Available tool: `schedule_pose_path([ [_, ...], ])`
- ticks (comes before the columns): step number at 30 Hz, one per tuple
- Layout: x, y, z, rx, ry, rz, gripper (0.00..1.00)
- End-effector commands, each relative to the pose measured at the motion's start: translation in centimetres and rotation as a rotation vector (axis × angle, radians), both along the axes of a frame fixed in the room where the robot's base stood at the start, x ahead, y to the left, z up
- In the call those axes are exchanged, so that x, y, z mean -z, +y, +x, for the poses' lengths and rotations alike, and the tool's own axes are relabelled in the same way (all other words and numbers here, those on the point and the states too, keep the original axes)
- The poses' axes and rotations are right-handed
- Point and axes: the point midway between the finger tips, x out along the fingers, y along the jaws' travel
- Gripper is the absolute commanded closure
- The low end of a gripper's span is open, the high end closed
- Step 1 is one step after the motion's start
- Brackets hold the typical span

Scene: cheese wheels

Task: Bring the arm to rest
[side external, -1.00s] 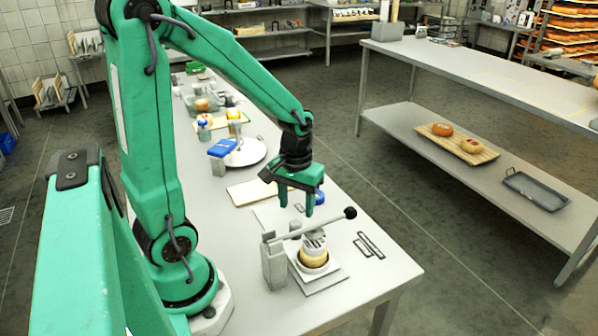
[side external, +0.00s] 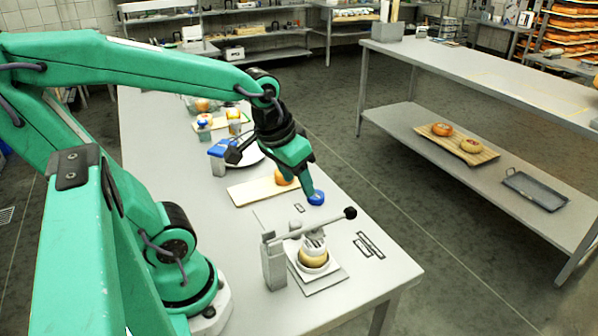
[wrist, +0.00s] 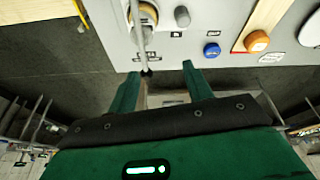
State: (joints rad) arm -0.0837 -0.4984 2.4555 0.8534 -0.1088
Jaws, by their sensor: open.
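My gripper (side external: 307,185) hangs over the bench (side external: 350,285), tilted, beyond the lever press and close to a blue round object (side external: 316,198) in the side view. In the wrist view my gripper (wrist: 160,80) has its two green fingers spread apart, with nothing between them. The press (side external: 274,262) has a long lever ending in a black ball (side external: 350,213). A yellow cheese wheel (side external: 313,260) sits under the press. The ball also shows in the wrist view (wrist: 147,73), just past the fingers.
An orange cheese (wrist: 257,41) lies on a wooden board (side external: 243,192) behind my gripper. A white plate, a blue-topped object (side external: 222,147) and more goods stand farther back. A shelved table (side external: 450,140) stands right across an open floor.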

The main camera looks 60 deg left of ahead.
Motion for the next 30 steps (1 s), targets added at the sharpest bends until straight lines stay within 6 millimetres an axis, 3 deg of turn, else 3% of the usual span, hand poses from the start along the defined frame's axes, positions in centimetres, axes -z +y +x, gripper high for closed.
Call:
schedule_pose_path([
  [10, -3.3, -1.9, -2.5, 0.157, -0.136, 0.042, 0.5],
  [30, -3.8, -2.1, -2.9, 0.184, -0.159, 0.051, 0.5],
])
